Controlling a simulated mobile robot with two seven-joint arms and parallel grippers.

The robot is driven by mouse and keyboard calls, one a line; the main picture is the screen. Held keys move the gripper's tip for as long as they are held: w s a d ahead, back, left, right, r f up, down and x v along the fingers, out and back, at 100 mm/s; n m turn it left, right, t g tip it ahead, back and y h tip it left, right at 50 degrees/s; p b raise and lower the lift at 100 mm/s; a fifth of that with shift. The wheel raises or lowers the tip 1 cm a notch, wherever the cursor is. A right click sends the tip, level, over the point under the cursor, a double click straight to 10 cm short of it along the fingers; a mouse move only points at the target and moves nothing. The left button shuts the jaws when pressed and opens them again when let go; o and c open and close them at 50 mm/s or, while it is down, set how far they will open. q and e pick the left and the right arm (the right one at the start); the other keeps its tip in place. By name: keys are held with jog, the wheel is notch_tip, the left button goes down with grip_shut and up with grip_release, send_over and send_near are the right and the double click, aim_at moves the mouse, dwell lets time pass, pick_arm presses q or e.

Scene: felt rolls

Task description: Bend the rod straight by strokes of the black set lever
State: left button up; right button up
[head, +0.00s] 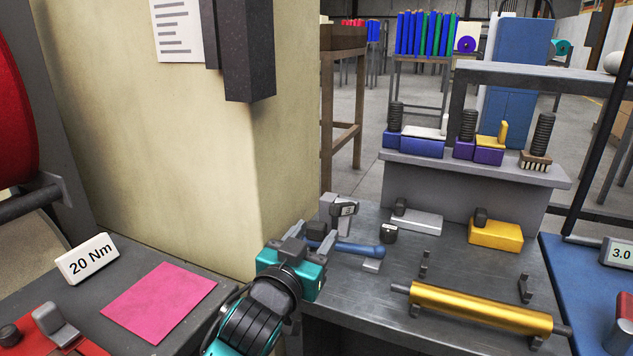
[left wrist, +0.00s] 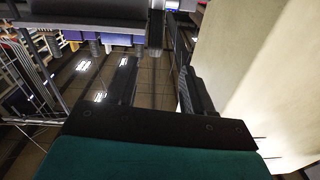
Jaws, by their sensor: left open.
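My left gripper (head: 302,240) reaches in from the bottom middle of the head view, by the front left edge of the grey bench. Its jaws are open; the left wrist view shows the two dark fingers (left wrist: 160,85) apart with nothing held between them. A yellow rod or roll (head: 480,308) lies across dark brackets at the bench's front right, away from the gripper. A small device with a grey dial head (head: 343,209) and a blue bar (head: 350,248) sit just beyond the gripper. I cannot tell which part is the black set lever. My right gripper is not in view.
A cream pillar (head: 150,150) stands close on the left of my gripper. A side table holds a pink sheet (head: 158,302) and a "20 Nm" sign (head: 87,258). A raised shelf (head: 470,172) with blocks and brushes stands at the bench's back. The bench middle is mostly clear.

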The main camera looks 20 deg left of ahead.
aim_at(342, 203)
pick_arm(q)
jog(key=shift+n+h, duration=0.3)
jog(key=w, duration=0.8)
jog(key=w+d, duration=0.1)
jog(key=w, duration=0.3)
jog(key=shift+w+r+b, duration=0.1)
jog(key=shift+w+b, duration=0.25)
jog(key=shift+w, duration=0.05)
grip_shut()
